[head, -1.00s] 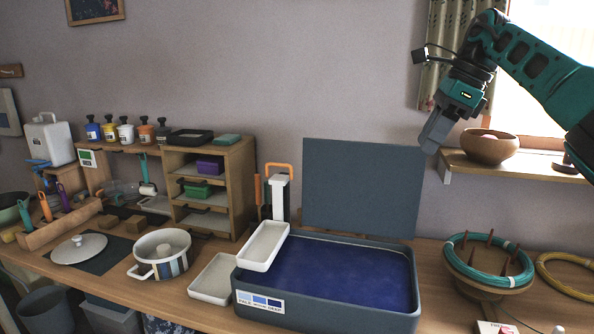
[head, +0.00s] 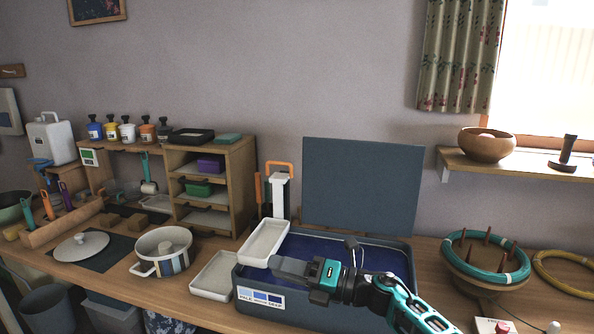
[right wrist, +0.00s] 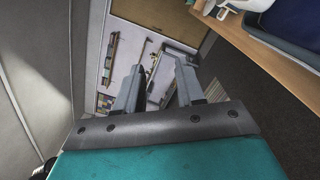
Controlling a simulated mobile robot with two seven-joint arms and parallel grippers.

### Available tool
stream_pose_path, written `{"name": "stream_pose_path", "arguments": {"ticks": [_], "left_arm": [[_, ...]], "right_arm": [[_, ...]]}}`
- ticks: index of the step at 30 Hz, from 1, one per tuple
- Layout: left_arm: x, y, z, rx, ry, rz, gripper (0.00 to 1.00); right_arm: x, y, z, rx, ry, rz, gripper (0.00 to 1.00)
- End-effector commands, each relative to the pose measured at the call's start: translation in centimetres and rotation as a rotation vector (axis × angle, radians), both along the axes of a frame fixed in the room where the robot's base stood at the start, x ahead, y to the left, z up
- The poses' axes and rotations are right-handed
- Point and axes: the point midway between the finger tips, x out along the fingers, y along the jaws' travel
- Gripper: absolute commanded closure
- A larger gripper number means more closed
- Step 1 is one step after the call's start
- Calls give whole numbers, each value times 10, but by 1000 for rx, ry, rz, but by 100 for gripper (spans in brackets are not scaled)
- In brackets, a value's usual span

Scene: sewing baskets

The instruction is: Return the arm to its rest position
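My right arm (head: 400,300) comes in from the lower right of the head view, low in front of the dark grey box. My right gripper (head: 278,267) points left, in line with the box's front part. In the right wrist view my right gripper (right wrist: 160,72) shows two fingers apart with nothing between them. The floor and a wall lie beyond them, and the bench edge is at upper right. My left gripper is not in view.
The grey box (head: 262,311) with blue contents has a white tray (head: 264,243) at its left edge. Another white tray (head: 215,277) and a striped pot (head: 165,251) stand left. Open air lies above the bench.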

Motion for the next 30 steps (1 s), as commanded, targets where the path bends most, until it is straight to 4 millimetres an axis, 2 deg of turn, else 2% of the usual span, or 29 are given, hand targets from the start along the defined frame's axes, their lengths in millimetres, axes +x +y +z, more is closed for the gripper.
{"name": "stream_pose_path", "arguments": {"ticks": [1, 5, 11, 14, 17, 22, 27, 30], "left_arm": [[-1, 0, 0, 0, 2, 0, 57], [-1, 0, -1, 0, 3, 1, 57], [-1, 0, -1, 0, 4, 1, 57], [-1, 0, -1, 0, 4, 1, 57], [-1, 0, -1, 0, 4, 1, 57], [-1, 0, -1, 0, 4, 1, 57], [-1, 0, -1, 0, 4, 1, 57], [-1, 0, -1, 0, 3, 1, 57]], "right_arm": [[-10, -1, -13, 88, 97, -51, 62], [-27, -17, -37, 313, 354, -201, 62], [-61, -62, -88, 637, 771, -446, 62], [-87, -90, -120, 788, 981, -574, 62], [-120, -119, -151, 935, 1188, -706, 62], [-188, -164, -199, 1162, 1509, -929, 62], [-247, -191, -225, 1314, 1723, -1093, 62], [-266, -198, -231, 1360, 1787, -1146, 62]]}}
